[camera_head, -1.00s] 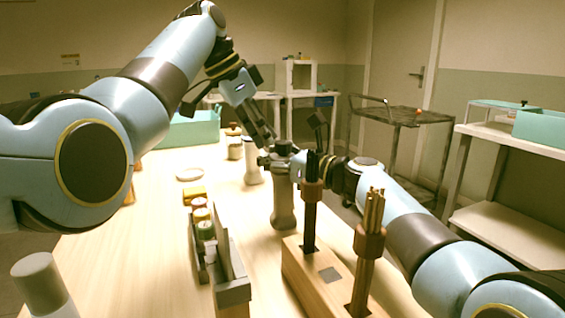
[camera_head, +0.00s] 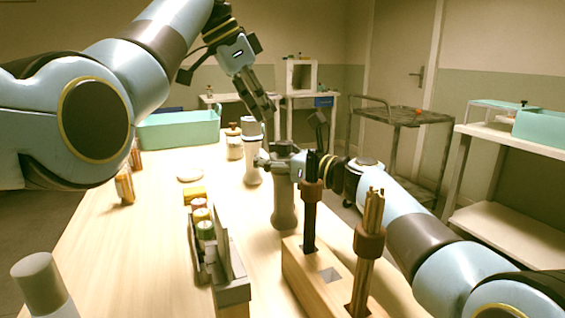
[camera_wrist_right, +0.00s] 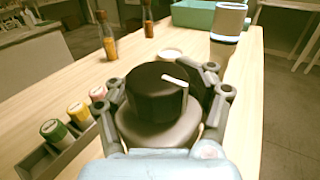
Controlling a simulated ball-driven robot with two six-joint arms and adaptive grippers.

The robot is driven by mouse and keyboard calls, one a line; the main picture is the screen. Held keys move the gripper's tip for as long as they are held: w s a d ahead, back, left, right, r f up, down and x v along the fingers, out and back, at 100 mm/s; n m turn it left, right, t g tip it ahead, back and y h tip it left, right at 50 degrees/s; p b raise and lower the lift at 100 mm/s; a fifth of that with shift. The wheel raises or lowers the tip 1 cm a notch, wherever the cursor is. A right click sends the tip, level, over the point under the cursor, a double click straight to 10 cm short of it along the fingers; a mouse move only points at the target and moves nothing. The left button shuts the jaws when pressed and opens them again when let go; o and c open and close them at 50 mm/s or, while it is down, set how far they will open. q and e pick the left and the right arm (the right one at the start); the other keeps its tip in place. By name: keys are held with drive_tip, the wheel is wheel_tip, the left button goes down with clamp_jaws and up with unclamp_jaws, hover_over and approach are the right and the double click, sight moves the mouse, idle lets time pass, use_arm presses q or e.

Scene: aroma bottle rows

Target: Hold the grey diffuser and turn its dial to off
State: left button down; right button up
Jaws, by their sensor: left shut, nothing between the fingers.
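The grey diffuser (camera_head: 284,204) stands upright on the table, ahead of my right arm. In the right wrist view its dark dial (camera_wrist_right: 155,95) faces up, and the white mark on it points to the upper right. My right gripper (camera_wrist_right: 163,92) has its fingers on both sides of the diffuser, closed around its upper part just below the dial. My left gripper (camera_head: 268,128) is shut and empty, above and slightly left of the diffuser, apart from it. The dial is hard to make out in the head view.
A pale diffuser with a lit ring (camera_wrist_right: 225,38) stands behind. A rack of capped bottles (camera_head: 234,294) is at the left, and a wooden block with reed holders (camera_head: 300,275) at the right. A jar (camera_head: 234,147) and green bin (camera_head: 180,130) are farther back.

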drive_tip(key=o, duration=0.6)
